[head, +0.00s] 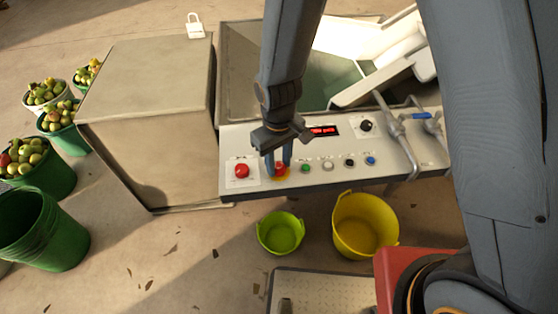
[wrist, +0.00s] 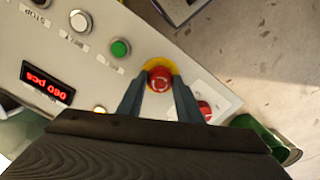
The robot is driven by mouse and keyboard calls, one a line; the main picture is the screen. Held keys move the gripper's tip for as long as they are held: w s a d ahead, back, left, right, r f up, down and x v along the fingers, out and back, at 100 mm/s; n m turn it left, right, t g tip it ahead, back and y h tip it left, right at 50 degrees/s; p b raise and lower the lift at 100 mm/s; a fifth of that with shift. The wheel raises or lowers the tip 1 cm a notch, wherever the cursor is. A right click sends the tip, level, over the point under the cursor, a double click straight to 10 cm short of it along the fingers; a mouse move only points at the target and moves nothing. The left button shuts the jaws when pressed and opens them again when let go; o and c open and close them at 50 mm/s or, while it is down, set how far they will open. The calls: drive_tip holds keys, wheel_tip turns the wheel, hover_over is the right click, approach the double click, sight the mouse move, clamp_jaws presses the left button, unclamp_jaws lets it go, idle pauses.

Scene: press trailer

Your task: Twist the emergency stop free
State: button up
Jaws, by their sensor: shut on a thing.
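The emergency stop (wrist: 160,79) is a red mushroom button with white arrow marks on a yellow ring, on the white control panel (head: 325,177). In the head view the red button (head: 280,169) shows partly behind the fingers. My gripper (head: 279,168) points down at it from above. In the wrist view my gripper (wrist: 160,88) has one finger on each side of the red cap, shut on it. Part of the cap's sides is hidden by the fingers.
Another red button (head: 242,171) sits just left on the panel. A green button (head: 305,169), a white button (head: 328,165), a blue button (head: 371,160) and a red display (head: 323,131) lie to the right. Grey pipes (head: 400,140) rise at the right end. Buckets (head: 281,233) stand below.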

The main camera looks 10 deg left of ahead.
sight(279, 165)
drive_tip(key=shift+m+p, duration=0.35)
drive_tip(key=shift+m, duration=0.65)
drive_tip(key=shift+w, duration=0.1)
drive_tip(key=o, duration=1)
drive_tip(key=shift+o, duration=0.2)
drive_tip(key=shift+r+b, duration=0.75)
drive_tip(key=shift+r, duration=3.2)
